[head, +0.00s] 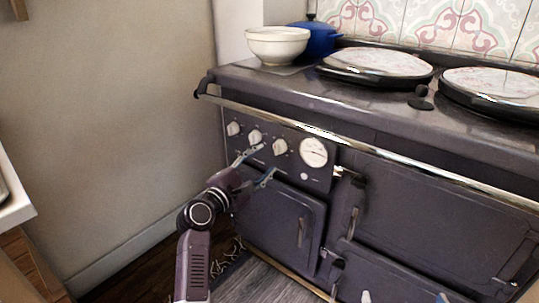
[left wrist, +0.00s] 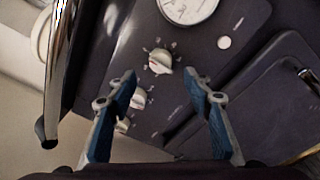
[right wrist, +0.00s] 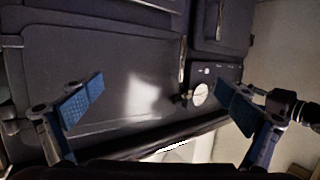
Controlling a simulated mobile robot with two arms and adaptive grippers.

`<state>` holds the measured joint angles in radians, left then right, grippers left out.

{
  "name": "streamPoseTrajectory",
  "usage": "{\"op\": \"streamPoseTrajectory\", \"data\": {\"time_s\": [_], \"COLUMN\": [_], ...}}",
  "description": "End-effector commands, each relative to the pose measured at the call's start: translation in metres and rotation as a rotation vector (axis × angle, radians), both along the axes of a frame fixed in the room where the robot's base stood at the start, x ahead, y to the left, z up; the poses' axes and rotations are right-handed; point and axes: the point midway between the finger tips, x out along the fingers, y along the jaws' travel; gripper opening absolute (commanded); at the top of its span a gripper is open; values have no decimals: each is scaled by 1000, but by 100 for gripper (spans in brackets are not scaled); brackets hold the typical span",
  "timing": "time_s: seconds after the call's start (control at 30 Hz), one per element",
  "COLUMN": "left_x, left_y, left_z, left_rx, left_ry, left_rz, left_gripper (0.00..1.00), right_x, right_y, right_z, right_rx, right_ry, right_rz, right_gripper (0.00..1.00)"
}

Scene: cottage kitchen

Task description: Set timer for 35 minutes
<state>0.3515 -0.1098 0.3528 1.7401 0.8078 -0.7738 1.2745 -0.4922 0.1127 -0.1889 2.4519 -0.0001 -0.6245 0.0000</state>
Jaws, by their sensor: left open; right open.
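The dark range cooker's control panel (head: 292,170) holds three white knobs: left (head: 233,128), middle (head: 254,136) and right (head: 279,147). A round white dial (head: 313,152) and a small white button (head: 304,176) are to their right. I cannot tell which control is the timer. My left gripper (head: 257,165) is open and empty in front of the panel, just below the knobs. In the left wrist view, the right knob (left wrist: 160,60) shows between and beyond the fingertips. My right gripper (right wrist: 160,95) is open and empty, facing the oven doors; its tips show at the head view's bottom edge.
A chrome rail (head: 340,138) runs along the cooker front above the panel. A cream bowl (head: 277,45), blue pot (head: 318,40) and two round hob lids (head: 377,64) are on top. A plain wall (head: 120,110) is at left. Oven doors (head: 430,215) have protruding handles.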

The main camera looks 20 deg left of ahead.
Motion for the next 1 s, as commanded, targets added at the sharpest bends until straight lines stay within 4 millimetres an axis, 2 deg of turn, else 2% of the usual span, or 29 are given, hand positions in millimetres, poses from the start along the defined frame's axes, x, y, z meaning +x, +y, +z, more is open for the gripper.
{"op": "streamPoseTrajectory", "data": {"time_s": [0.23,0.5,0.73,1.0], "left_x": [30,58,68,69], "left_y": [-8,-15,-17,-17], "left_z": [-2,-2,-1,-1], "left_rx": [2,3,6,6], "left_ry": [0,1,1,1], "left_rz": [-1,0,1,1], "left_gripper": [46,46,46,46], "right_x": [11,10,6,6], "right_y": [9,15,16,17], "right_z": [41,90,110,113], "right_rx": [50,105,127,130], "right_ry": [-195,-407,-493,-503], "right_rz": [14,26,30,31], "right_gripper": [100,100,100,100]}}
